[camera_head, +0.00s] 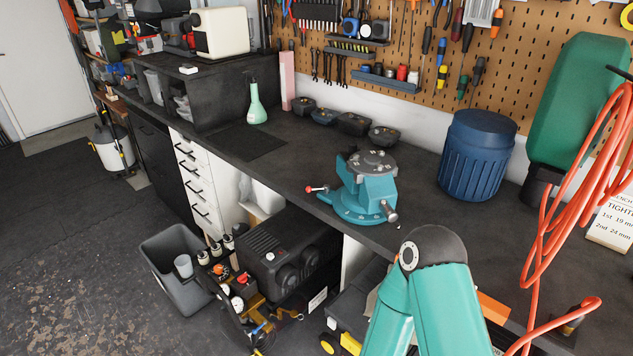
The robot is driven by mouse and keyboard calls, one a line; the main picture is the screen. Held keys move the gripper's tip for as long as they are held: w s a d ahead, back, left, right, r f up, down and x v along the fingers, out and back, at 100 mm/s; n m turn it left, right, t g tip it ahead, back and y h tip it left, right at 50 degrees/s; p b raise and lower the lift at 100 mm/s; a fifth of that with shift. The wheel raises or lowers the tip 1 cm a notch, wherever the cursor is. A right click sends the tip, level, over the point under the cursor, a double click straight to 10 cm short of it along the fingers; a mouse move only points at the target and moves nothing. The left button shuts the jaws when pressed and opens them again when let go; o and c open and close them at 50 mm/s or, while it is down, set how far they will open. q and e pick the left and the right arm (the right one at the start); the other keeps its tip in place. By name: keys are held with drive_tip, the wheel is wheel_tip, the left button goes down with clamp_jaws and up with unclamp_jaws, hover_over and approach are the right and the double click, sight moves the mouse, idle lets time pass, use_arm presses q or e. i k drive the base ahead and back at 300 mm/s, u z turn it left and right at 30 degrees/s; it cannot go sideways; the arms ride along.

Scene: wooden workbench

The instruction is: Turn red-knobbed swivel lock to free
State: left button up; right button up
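A teal bench vise (366,188) stands on the dark workbench near its front edge, right of the picture's middle. Its swivel lock (317,189) is a short metal lever with a red knob, sticking out to the left from the vise's round base. The knob is near the bench's front edge and nothing touches it. The lever's exact turn is too small to tell. A teal arm link with a dark joint, mine, rises from the bottom right of the middle. Neither of my grippers is in view.
A blue barrel (477,155) stands right of the vise, and an orange hose (566,205) hangs further right. Black bins (353,124) and a green spray bottle (256,104) stand behind left. The bench left of the vise is clear. A black compressor (290,255) stands below.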

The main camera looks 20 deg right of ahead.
sight(326, 189)
drive_tip(key=i, duration=0.9)
drive_tip(key=u, duration=0.05)
